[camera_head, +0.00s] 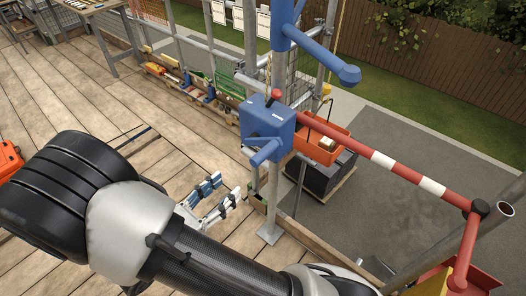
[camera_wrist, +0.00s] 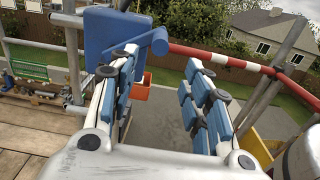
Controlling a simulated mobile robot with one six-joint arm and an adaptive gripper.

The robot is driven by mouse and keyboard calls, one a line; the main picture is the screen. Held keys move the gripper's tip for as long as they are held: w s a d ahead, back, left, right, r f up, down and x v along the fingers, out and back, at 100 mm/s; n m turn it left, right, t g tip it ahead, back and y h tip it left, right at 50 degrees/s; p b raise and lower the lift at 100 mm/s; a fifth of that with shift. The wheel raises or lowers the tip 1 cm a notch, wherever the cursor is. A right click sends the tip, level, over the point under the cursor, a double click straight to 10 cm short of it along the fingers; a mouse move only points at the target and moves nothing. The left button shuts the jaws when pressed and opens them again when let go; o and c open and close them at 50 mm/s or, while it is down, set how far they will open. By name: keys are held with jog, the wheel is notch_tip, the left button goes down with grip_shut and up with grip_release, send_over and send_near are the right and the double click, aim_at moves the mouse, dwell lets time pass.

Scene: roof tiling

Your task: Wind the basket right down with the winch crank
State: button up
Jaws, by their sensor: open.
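The blue winch box (camera_head: 268,122) is fixed to a scaffold post, with a blue crank (camera_head: 266,152) on its near side. In the wrist view the winch box (camera_wrist: 108,34) is ahead, and the blue crank (camera_wrist: 150,44) shows beyond the left finger. An orange basket (camera_head: 335,133) with a brown item inside shows behind the winch, above a dark stack; part of it (camera_wrist: 141,92) shows between the fingers in the wrist view. My gripper (camera_head: 228,190) is open and empty, left of and below the crank, apart from it. The left finger hides part of the winch area in the wrist view.
A red-and-white striped rail (camera_head: 385,160) runs right from the post. A lever with a red knob (camera_head: 277,95) stands on the winch. A blue arm (camera_head: 345,72) juts out above. Plank decking (camera_head: 60,105) lies left, with an orange case (camera_head: 9,158) at the edge.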

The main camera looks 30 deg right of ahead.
aim_at(267, 152)
jog(key=b+x, duration=0.2)
jog(key=x, duration=1.5)
jog(key=shift+c, duration=0.5)
jog(key=shift+f, duration=0.1)
grip_shut()
jog(key=shift+s, duration=0.1)
